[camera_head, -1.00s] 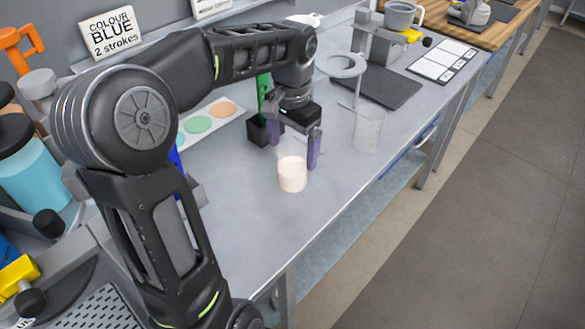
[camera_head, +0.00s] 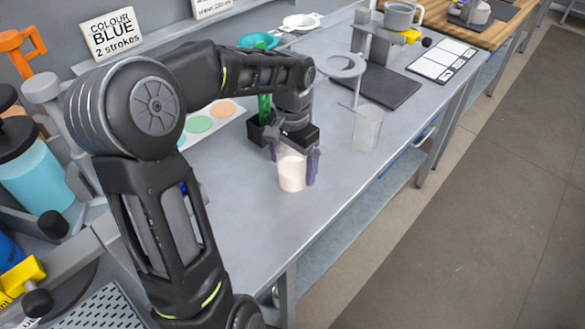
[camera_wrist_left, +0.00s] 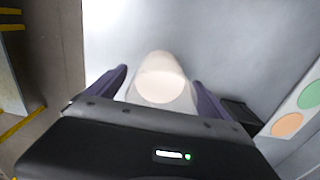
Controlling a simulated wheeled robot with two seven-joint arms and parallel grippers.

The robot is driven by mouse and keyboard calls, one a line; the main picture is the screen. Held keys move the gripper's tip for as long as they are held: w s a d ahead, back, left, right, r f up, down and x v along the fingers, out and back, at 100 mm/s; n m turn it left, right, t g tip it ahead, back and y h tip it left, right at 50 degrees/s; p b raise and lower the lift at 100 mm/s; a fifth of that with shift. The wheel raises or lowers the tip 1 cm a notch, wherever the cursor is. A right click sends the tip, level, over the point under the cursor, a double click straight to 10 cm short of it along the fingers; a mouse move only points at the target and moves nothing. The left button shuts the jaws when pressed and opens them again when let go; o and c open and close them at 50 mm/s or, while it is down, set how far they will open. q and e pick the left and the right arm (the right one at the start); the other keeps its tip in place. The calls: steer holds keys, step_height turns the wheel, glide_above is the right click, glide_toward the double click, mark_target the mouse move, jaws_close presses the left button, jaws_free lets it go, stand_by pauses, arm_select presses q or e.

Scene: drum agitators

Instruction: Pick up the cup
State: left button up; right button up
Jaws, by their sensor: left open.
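The cup (camera_head: 291,177) stands upright on the grey bench. It is clear with pale cream contents. My left gripper (camera_head: 293,168) is lowered over it, with its purple fingers on either side of the cup. In the left wrist view the cup (camera_wrist_left: 161,78) sits between the two spread fingers (camera_wrist_left: 160,88), with a gap visible on each side. The gripper is open. The far finger is partly hidden behind the cup in the head view. My right gripper does not show.
A second clear cup (camera_head: 367,130) stands to the right on the bench. Behind the gripper is a black holder (camera_head: 259,132) with a green item. A card with coloured circles (camera_head: 199,124) lies behind. A dark mat (camera_head: 389,88) and stand are further back. The bench front is clear.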

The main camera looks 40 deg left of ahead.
arm_select(q)
steer(key=shift+c, duration=0.4)
steer(key=c, duration=1.6)
steer(key=shift+r, duration=0.25)
steer(key=shift+c, duration=0.2)
step_height(320, 180, up, 10)
steer(key=shift+f+b, duration=0.25)
steer(key=shift+b, duration=0.15)
stand_by(0.4)
